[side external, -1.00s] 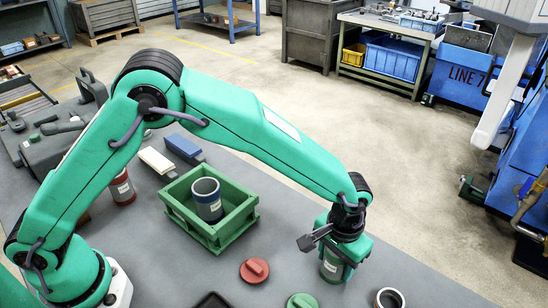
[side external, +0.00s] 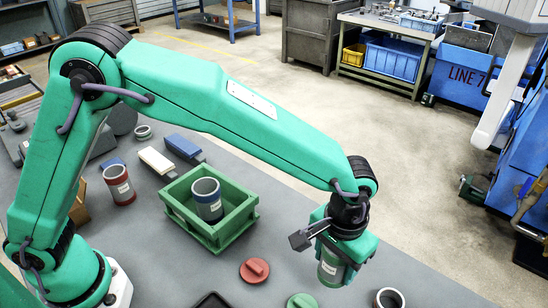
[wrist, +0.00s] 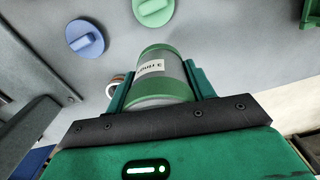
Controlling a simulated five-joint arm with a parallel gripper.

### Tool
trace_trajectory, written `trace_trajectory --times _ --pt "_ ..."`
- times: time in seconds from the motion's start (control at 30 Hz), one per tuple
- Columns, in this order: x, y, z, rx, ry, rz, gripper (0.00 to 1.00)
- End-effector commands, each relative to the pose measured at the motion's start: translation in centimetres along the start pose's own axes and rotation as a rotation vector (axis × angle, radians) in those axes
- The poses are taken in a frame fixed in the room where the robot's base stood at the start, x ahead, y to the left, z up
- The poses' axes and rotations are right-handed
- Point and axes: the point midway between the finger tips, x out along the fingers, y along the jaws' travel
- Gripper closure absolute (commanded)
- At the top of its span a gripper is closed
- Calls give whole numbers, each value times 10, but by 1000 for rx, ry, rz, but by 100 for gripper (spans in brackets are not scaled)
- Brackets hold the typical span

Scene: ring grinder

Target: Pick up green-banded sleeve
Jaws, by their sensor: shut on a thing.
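The green-banded sleeve (side external: 331,268) is a grey cylinder with green bands and a white label. My gripper (side external: 338,255) is shut on it, at the right of the bench in the side view. In the wrist view the sleeve (wrist: 160,75) sits between the two green fingers of my gripper (wrist: 160,88), its label facing up in the picture. I cannot tell exactly how far its lower end is from the bench top.
A green crate (side external: 240,226) holds a blue-banded sleeve (side external: 208,200). A red-banded sleeve (side external: 119,184) stands left of it. A red lid (side external: 254,271), a green lid (side external: 301,301) and another sleeve (side external: 388,299) are near the front. A blue lid (wrist: 86,38) shows in the wrist view.

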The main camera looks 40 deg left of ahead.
Motion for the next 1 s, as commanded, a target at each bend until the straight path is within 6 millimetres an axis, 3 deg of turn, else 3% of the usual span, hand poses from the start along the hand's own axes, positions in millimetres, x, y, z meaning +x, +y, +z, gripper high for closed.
trace_trajectory --times 0.13,0.4,1.0 --pt "-16 13 24 4 1 1 69" --pt "-35 28 52 2 0 0 69" --pt "-40 32 59 0 0 0 69"
